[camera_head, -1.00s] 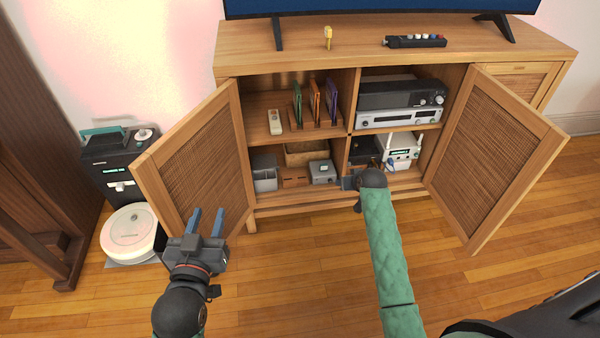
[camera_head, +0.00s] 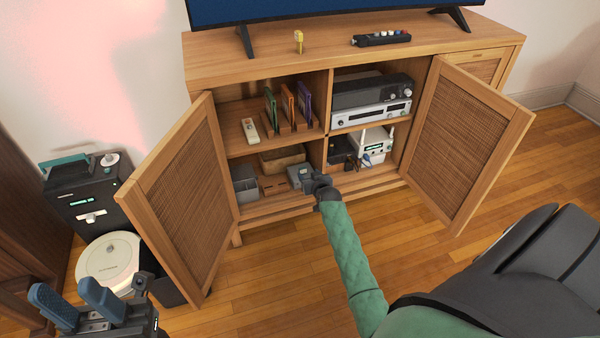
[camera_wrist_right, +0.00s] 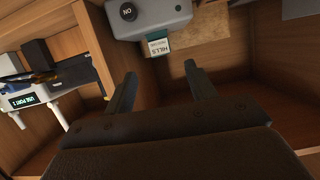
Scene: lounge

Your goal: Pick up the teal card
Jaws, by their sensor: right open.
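A small card (camera_wrist_right: 158,45) with a white printed label and a teal edge sticks out of a grey box with a round black knob (camera_wrist_right: 150,15) in the right wrist view. In the head view the grey box (camera_head: 297,176) sits on the cabinet's lower left shelf, and the card cannot be made out there. My right gripper (camera_wrist_right: 160,72) is open, its fingers pointing toward the card, which lies between their lines just beyond the tips. It also shows in the head view (camera_head: 313,180). My left gripper (camera_head: 70,292) is open and empty at the lower left, away from the cabinet.
Cabinet doors stand open at left (camera_head: 185,195) and right (camera_head: 465,145). A white router (camera_head: 375,145) stands in the lower right compartment. A shelf divider (camera_wrist_right: 92,45) lies between router and grey box. A robot vacuum (camera_head: 108,260) is on the left floor.

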